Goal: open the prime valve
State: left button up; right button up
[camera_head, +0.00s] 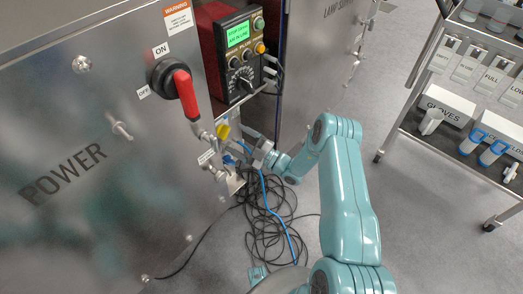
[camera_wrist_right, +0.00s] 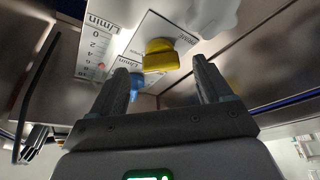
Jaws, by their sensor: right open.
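A yellow valve handle (camera_head: 223,131) sits low on the steel cabinet's right side, below the red power switch. In the right wrist view the yellow handle (camera_wrist_right: 160,55) is on a white label plate, between and just beyond my fingertips. My right gripper (camera_head: 244,146) is open and empty, facing the handles. Contact is not visible. My left gripper is not in view.
A red-handled switch (camera_head: 184,92) and a control box with a green screen (camera_head: 238,35) are above. Dark cables (camera_head: 272,220) lie coiled on the floor below. A flow gauge (camera_wrist_right: 97,45) is beside the handles. A supply cart (camera_head: 455,110) stands at right.

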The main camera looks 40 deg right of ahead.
jog(key=p+v, duration=0.1)
jog(key=v, duration=1.1)
jog(key=shift+s, duration=0.35)
